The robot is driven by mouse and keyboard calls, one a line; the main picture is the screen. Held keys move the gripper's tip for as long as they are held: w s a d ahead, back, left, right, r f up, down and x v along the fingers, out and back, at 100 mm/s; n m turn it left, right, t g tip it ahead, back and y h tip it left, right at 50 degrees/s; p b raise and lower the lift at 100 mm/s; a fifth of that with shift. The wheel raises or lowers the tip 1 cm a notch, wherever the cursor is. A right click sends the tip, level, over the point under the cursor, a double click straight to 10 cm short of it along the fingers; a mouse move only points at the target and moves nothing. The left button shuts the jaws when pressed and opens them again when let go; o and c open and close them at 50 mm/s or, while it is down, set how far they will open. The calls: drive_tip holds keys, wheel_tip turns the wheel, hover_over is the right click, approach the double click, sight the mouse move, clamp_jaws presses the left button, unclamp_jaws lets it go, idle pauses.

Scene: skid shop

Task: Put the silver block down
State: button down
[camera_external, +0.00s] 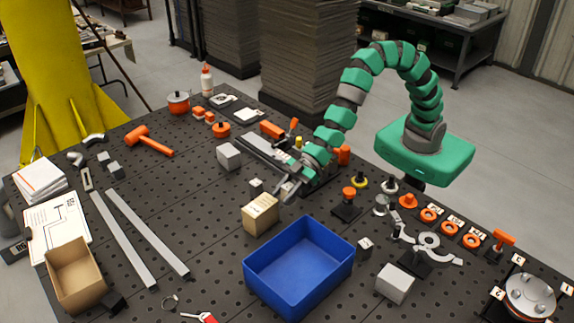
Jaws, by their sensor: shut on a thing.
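My gripper (289,189) is at the end of the green arm, low over the middle of the table, just above and right of a tan cardboard box. It is shut on the silver block, which is small and hard to tell apart from the grey fingers at this size. I cannot tell whether the block touches the table. Other pale grey blocks stand apart from the gripper: a larger one (229,156) to the upper left, a small one (256,185) just left, and a large one (394,283) at the lower right.
The perforated dark table (215,240) has bare room left of the blue bin (298,268). The tan box (260,214) is close below my gripper. A grey rail fixture (262,155) lies behind it. A black stand with an orange knob (347,204) is to the right.

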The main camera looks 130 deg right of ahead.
drive_tip(key=w+a+r+n+y+p, duration=0.15)
drive_tip(key=w+p, duration=0.25)
drive_tip(key=w, duration=0.5)
drive_tip(key=n+g+y+p, duration=0.1)
drive_tip(key=n+y+p, duration=0.2)
drive_tip(key=p, duration=0.4)
hover_over(289, 300)
wheel_tip(289, 300, down, 6)
drive_tip(key=shift+f, duration=2.5)
drive_tip(key=c, duration=1)
unclamp_jaws()
drive_tip(key=shift+s+r, duration=0.1)
